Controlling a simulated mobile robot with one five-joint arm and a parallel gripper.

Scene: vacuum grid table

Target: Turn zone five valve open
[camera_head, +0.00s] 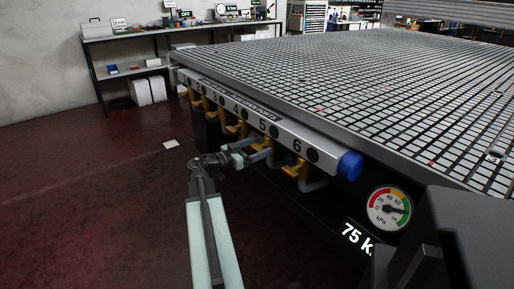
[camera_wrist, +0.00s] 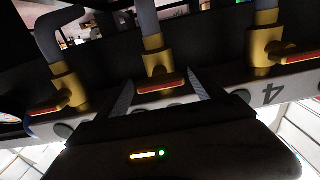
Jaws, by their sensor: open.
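The zone five valve (camera_wrist: 157,70) is a brass body on a grey pipe with a red-topped lever (camera_wrist: 160,86). In the wrist view the lever lies crosswise to the pipe. My gripper (camera_wrist: 160,77) is open, with one finger on each side of this valve; I cannot tell whether either finger touches the lever. In the head view my gripper (camera_head: 257,152) is at the rail just under the 5 label (camera_head: 262,127), and it partly hides the valve.
Similar valves flank it: zone six (camera_head: 296,168) to the right in the head view, zone four (camera_wrist: 263,48) to the right in the wrist view. A blue end cap (camera_head: 350,165) and a pressure gauge (camera_head: 390,209) are farther right. The red floor at left is mostly clear.

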